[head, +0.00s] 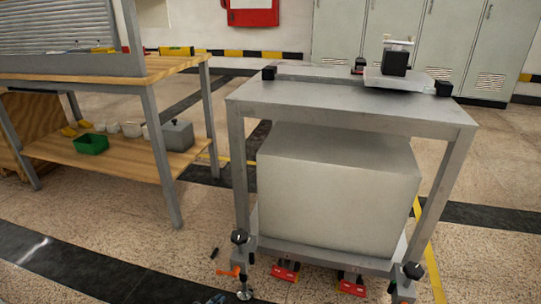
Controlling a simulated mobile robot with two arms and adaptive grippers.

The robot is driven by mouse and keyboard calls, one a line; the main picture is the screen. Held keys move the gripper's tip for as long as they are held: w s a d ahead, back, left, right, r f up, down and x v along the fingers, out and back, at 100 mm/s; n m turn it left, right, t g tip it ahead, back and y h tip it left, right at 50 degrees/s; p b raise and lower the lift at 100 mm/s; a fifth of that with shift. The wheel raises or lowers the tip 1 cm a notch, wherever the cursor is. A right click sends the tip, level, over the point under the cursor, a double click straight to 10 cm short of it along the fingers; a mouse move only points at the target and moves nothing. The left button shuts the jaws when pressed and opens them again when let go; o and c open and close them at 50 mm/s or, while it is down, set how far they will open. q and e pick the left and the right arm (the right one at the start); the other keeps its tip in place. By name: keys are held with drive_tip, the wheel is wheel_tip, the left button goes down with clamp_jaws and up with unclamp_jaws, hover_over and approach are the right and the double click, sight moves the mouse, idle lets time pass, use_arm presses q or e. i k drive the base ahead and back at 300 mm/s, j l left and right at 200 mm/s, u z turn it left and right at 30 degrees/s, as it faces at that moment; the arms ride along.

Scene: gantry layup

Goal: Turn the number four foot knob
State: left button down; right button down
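A grey metal stand (350,105) is in the middle right of the head view. Two black foot knobs show at its near lower corners: the left knob (239,237) and the right knob (413,270). A levelling foot (245,294) is below the left knob. No numbers can be read, so I cannot tell which knob is number four. The far feet are hidden behind the large pale block (335,195). Only a small dark part of my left gripper (212,299) seems to show at the bottom edge, below and left of the left knob. My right gripper is out of view.
Red wedge-like pieces (285,271) lie under the stand's lower frame, with an orange piece (230,271) beside it. A wooden workbench (130,150) with a green bin (91,144) stands left. Grey lockers (455,45) stand behind. The floor at front left is clear.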

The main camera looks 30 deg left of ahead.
sight(239, 238)
drive_tip(key=k+l, duration=0.1)
drive_tip(key=k, duration=0.9)
